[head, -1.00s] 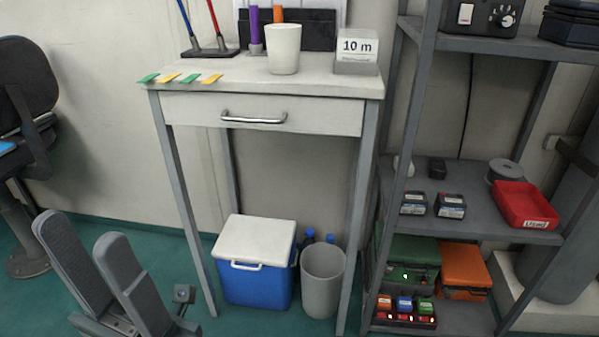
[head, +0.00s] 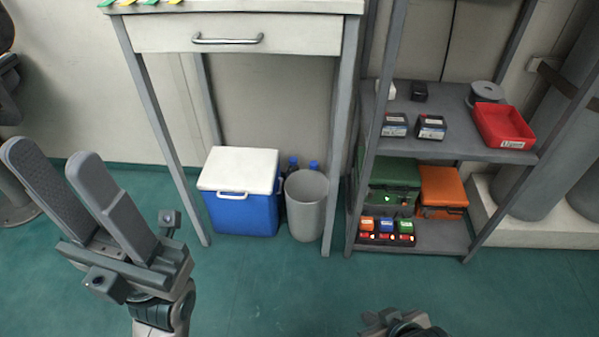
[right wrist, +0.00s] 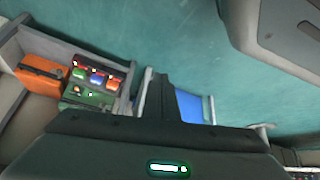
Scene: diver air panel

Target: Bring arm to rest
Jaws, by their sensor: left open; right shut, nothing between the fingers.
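My left gripper (head: 46,156) is in the head view at the left, over the green floor. Its two grey fingers stand apart with nothing between them. Part of my right arm's end (head: 402,326) shows at the bottom edge of the head view, cut off by the frame. In the right wrist view my right gripper (right wrist: 155,88) shows as a dark shape above its body, shut with nothing held. Neither gripper touches anything that I can see.
A table with a drawer (head: 235,33) stands ahead, with a blue cooler (head: 241,213) and grey bin (head: 306,205) beneath. A shelf rack (head: 455,150) at right holds a red tray (head: 505,128), a green case (head: 393,172) and an orange case (head: 443,185). The floor in front is clear.

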